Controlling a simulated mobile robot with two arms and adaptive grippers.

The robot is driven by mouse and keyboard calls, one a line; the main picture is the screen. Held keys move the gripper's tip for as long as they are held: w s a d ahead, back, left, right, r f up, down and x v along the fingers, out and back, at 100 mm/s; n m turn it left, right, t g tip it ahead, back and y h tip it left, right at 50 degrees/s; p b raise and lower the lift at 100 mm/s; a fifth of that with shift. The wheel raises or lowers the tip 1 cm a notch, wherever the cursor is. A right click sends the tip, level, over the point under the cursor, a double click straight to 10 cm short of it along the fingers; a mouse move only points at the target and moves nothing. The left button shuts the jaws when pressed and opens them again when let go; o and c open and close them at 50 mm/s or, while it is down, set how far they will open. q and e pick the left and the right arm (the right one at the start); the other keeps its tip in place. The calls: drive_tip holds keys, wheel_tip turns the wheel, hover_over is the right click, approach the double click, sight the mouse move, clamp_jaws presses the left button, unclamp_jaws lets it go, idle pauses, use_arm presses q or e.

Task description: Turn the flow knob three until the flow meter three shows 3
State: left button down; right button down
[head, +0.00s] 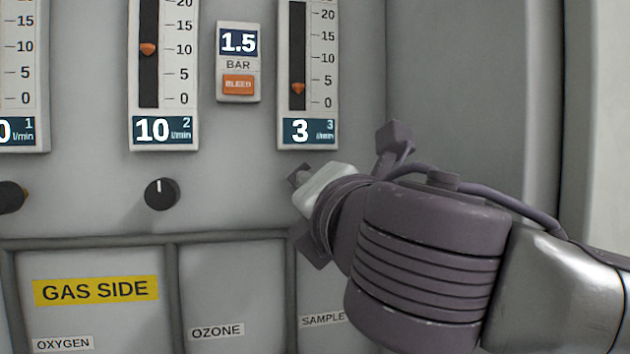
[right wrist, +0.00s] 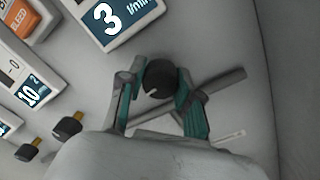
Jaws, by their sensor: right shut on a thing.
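Flow meter three (head: 308,133) stands at the upper right of the panel and its display reads 3. Its orange float (head: 298,88) sits a little above the 0 mark. The display also shows in the right wrist view (right wrist: 118,20). Flow knob three (right wrist: 160,78) is a round black knob below that meter, seen between the fingers in the right wrist view. My right gripper (right wrist: 158,88) is shut on it, with teal finger pads on both sides. In the head view my right gripper (head: 300,180) hides the knob. My left gripper is not in view.
Flow meter two (head: 164,134) reads 10, with its black knob (head: 161,194) below. Knob one (head: 12,196) is at the left edge. A gauge with an orange BLEED button (head: 238,84) reads 1.5 bar. Framed panels with a yellow GAS SIDE label (head: 96,290) lie below.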

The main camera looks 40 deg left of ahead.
drive_tip(key=shift+f+n, duration=0.1)
drive_tip(key=shift+n, duration=0.3)
drive_tip(key=c, duration=0.8)
unclamp_jaws()
drive_tip(key=shift+o, duration=0.2)
drive_tip(key=shift+s+d, duration=0.15)
drive_tip(key=shift+d, duration=0.05)
drive_tip(key=v, duration=1.1)
drive_tip(key=shift+d, duration=0.25)
drive_tip(key=shift+s, duration=0.1)
